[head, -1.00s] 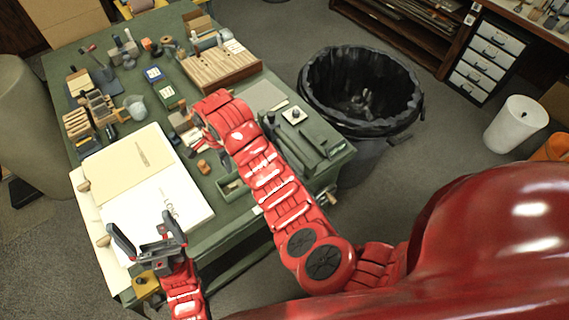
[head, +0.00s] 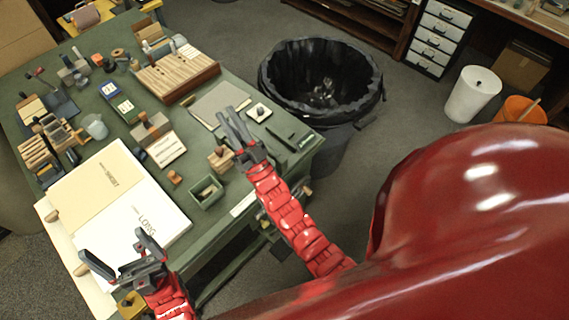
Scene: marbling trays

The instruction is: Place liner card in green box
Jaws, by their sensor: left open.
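A small green open box (head: 207,193) stands near the table's front edge, with something small and pale inside. I cannot single out the liner card for sure. A cream sheet marked INSERT (head: 108,178) and a white sheet marked LONG (head: 150,222) lie on a pale board at the left. My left gripper (head: 112,244) is open and empty over the board's near end, left of the box. My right gripper (head: 226,112) is over the table beyond the box, its two fingers close together. I cannot tell whether it holds anything.
The green table (head: 85,130) carries a slotted wooden rack (head: 178,75), a grey flat sheet (head: 220,103), blocks, jars and a small orange piece (head: 174,177). A black-lined bin (head: 322,85) stands on the floor beyond the table's right edge.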

